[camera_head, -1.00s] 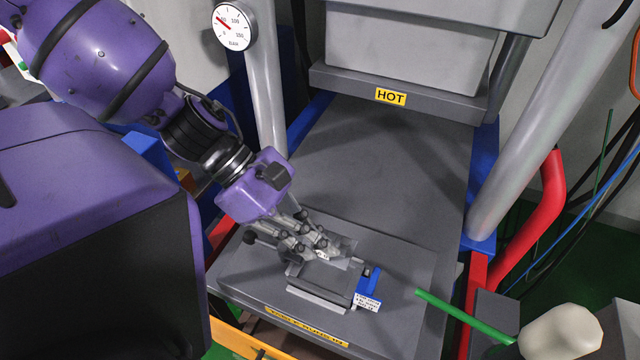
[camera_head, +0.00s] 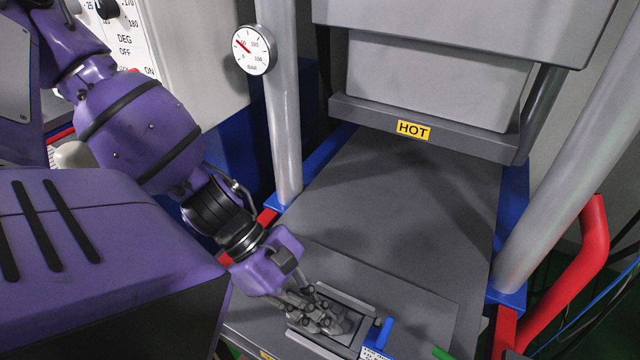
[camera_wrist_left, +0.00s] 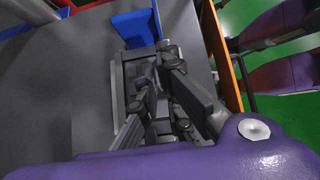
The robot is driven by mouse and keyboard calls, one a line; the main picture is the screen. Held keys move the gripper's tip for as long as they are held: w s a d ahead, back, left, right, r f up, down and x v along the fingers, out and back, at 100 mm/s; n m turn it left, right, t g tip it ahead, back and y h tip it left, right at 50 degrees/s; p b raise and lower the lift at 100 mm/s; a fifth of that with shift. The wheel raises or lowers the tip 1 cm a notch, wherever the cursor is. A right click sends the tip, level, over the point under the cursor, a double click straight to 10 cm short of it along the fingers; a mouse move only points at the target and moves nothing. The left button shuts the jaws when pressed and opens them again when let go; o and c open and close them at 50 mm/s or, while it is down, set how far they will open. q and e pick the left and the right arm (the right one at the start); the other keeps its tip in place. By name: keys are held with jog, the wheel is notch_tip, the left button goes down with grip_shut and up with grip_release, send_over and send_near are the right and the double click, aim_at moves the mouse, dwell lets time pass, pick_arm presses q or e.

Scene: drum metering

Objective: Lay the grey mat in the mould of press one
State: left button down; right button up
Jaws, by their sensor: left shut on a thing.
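The open mould (camera_head: 362,303) with a blue handle (camera_head: 384,334) lies on the front of the press's lower plate. My left gripper (camera_head: 328,319) is down at the mould, with its fingertips inside or just over its rim. It is shut on a small grey piece, which I take to be the grey mat; fingers and mould walls hide most of it. I cannot tell whether it touches the mould floor. In the left wrist view, the gripper fingers (camera_wrist_left: 165,95) are beside the mould frame and the blue handle (camera_wrist_left: 135,28). My right gripper is out of view.
The upper press block with a HOT label (camera_head: 413,130) hangs behind the mould. Silver columns (camera_head: 281,100) stand on both sides, the left one bearing a gauge (camera_head: 254,50). The lower plate (camera_head: 400,200) is bare behind the mould. A red bar (camera_head: 575,260) is at right.

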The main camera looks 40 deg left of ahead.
pick_arm(q)
jog(key=shift+s+a+f+b, duration=0.15)
jog(key=shift+f, duration=0.25)
jog(key=shift+s+a+f+b, duration=0.1)
jog(key=shift+s+f+b, duration=0.05)
jog(key=shift+f, duration=0.2)
jog(key=c, duration=1.9)
grip_release()
jog(key=shift+s+f, duration=0.1)
jog(key=shift+f, duration=0.05)
jog(key=shift+c, duration=0.2)
jog(key=shift+w+d, duration=0.3)
jog(key=shift+w, duration=0.05)
jog(key=shift+a, duration=0.1)
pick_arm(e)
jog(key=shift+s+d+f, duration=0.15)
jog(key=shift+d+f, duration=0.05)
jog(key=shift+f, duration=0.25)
pick_arm(q)
jog(key=shift+a, duration=0.15)
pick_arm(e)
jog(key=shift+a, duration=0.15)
